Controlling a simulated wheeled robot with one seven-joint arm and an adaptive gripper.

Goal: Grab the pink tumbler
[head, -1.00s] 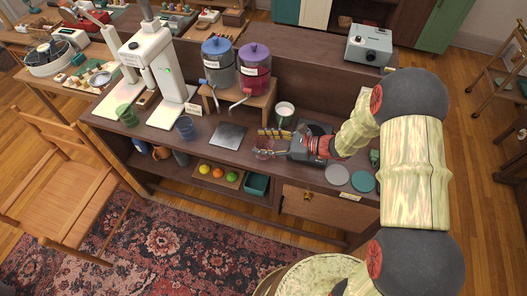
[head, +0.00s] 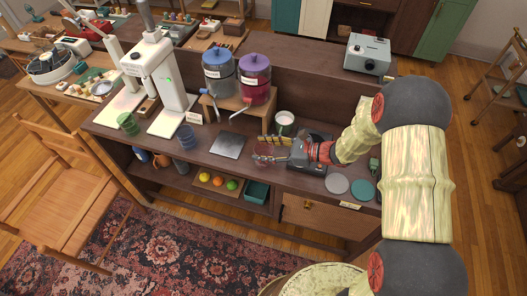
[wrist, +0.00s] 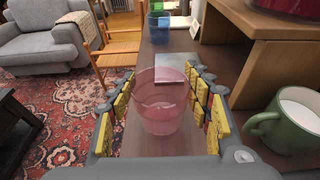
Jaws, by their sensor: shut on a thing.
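The pink tumbler (wrist: 160,102) is clear and upright in the wrist view, between the yellow-padded fingers of my gripper (wrist: 163,112). The fingers are shut on its sides. In the head view the tumbler (head: 265,156) is small and partly hidden by my gripper (head: 272,149), above the front part of the brown counter (head: 215,165). I cannot tell whether its base touches the counter.
A green mug (wrist: 283,122) stands close on the right in the wrist view. Two drink dispensers (head: 255,80) stand on a wooden riser behind.

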